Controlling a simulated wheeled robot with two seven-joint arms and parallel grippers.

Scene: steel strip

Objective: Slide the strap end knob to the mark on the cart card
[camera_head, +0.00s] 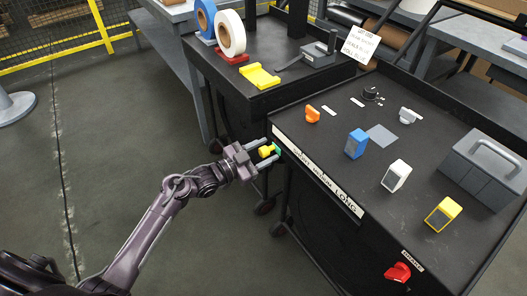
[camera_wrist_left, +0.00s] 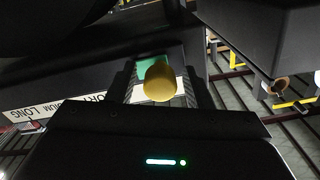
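The yellow knob (camera_head: 265,152) sits at the left end of the white card (camera_head: 322,178) on the cart's front edge. A green patch (camera_head: 277,149) shows right behind the knob. The card has words along it, with LONG at its right end. My left gripper (camera_head: 268,153) has its fingers on either side of the knob, with gaps between. The wrist view shows the knob (camera_wrist_left: 160,82) between the fingers and the green patch (camera_wrist_left: 150,67) behind it. My right gripper is not in view.
The black cart top (camera_head: 330,140) carries an orange knob (camera_head: 312,115), blue (camera_head: 356,143), white (camera_head: 396,176) and yellow (camera_head: 442,213) blocks, and a grey toolbox (camera_head: 486,168). A red knob (camera_head: 398,272) is at the front right. Another cart (camera_head: 240,95) with tape rolls stands behind.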

